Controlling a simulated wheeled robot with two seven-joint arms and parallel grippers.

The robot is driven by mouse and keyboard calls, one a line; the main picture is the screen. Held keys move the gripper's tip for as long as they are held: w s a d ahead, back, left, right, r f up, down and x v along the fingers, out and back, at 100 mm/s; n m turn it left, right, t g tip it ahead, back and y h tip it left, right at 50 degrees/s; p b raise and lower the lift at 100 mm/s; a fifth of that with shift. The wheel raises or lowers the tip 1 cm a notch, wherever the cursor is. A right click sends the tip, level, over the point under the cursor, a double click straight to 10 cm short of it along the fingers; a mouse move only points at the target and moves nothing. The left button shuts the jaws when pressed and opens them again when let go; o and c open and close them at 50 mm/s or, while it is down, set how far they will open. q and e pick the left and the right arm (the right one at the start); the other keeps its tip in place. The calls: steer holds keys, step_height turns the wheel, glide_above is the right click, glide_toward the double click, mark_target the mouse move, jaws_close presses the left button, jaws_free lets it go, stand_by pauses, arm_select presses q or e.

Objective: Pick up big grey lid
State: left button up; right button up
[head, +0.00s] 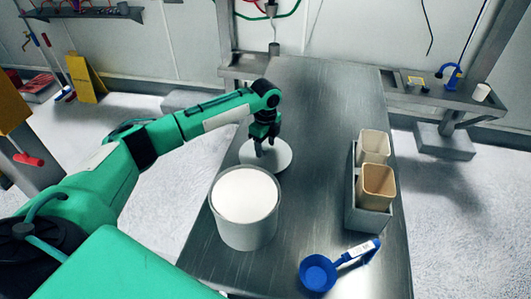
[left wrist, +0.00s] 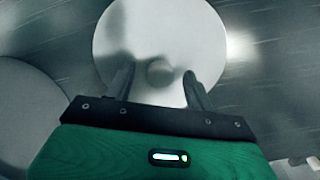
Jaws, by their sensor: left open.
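The big grey lid (head: 280,160) lies flat on the metal table, behind the large tub. It is a round disc with a small round knob (left wrist: 160,72) at its middle, seen in the left wrist view. My left gripper (head: 262,150) is open and points down over the lid. In the left wrist view its two fingers (left wrist: 158,90) stand apart on either side of the knob. I cannot tell whether they touch it. In the head view the gripper hides the knob and part of the lid. My right gripper is not in view.
A large grey tub (head: 245,228) with white contents stands just in front of the lid. A blue scoop (head: 318,272) lies at the table's front. A grey holder (head: 352,200) with two beige containers (head: 377,183) stands at the right. The table's far part (head: 325,90) is clear.

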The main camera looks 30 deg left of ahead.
arm_select(q)
steer(key=shift+c, duration=1.2)
steer(key=c, duration=0.8)
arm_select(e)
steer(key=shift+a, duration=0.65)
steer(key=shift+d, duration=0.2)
arm_select(q)
steer(key=shift+r, duration=0.15)
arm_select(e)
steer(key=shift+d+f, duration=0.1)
